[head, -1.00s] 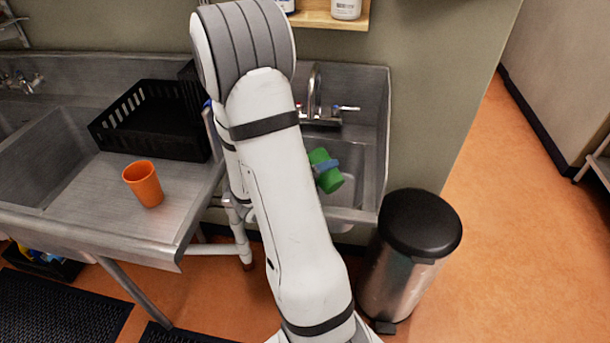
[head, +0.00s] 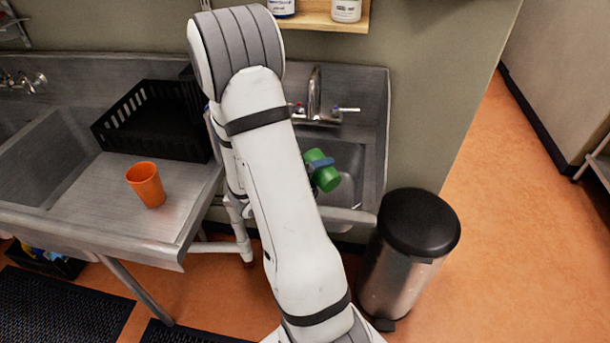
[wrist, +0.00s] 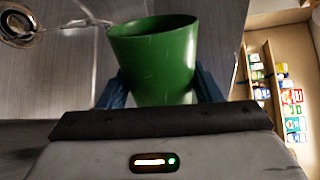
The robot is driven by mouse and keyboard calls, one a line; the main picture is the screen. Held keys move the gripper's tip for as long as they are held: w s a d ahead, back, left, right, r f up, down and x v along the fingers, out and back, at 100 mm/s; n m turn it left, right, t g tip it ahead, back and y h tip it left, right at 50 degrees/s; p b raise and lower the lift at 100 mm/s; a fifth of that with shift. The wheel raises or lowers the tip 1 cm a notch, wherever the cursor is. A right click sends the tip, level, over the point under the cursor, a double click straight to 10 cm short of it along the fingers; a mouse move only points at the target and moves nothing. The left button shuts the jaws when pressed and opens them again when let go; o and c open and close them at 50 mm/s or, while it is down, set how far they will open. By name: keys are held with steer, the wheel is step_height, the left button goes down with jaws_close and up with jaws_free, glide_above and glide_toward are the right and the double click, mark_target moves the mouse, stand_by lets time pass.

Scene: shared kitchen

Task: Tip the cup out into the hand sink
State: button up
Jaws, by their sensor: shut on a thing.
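A green cup (head: 326,176) is held over the hand sink (head: 345,158) in the head view, tilted on its side. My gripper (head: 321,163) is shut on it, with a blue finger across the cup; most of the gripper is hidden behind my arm. In the wrist view the green cup (wrist: 155,55) stands between the two blue fingers of my gripper (wrist: 165,92). Its rim faces away from the gripper's body, and the part of the inside that shows looks plain green. The sink drain (wrist: 20,22) shows at the upper left.
An orange cup (head: 146,185) stands on the steel counter (head: 115,222) at left, near a black crate (head: 150,122). The tap (head: 315,95) rises behind the sink. A black-lidded bin (head: 415,225) stands right of the sink. A shelf (head: 320,20) with bottles hangs above.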

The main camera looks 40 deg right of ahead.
steer(key=shift+w+r+n+p, duration=0.2)
steer(key=shift+r+n+p, duration=0.35)
steer(key=shift+p, duration=1.2)
steer(key=shift+w+f+n+g+p, duration=0.1)
steer(key=shift+f+n+g+p, duration=0.15)
steer(key=shift+n+g+p, duration=0.4)
